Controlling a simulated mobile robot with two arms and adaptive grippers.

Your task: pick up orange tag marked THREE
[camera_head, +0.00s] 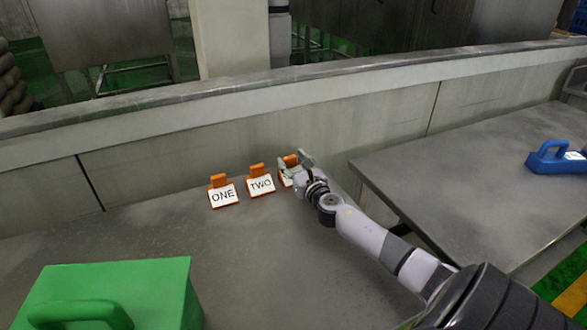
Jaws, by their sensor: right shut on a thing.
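An orange tag (291,160) stands at the right end of a row of tags on the grey table, by the low wall. My right gripper (293,168) is shut on this tag, and its fingers and wrist cover most of it, so its word cannot be read. To its left stand an orange tag marked TWO (260,184) and an orange tag marked ONE (223,195), each with a white face. I cannot tell whether the held tag still touches the table. My left gripper is not in view.
A green box with a handle (150,285) sits at the front left of the table. A second grey table (460,180) stands at the right, with a blue handled object (550,157) on it. The low wall (200,145) runs behind. The table's middle is clear.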

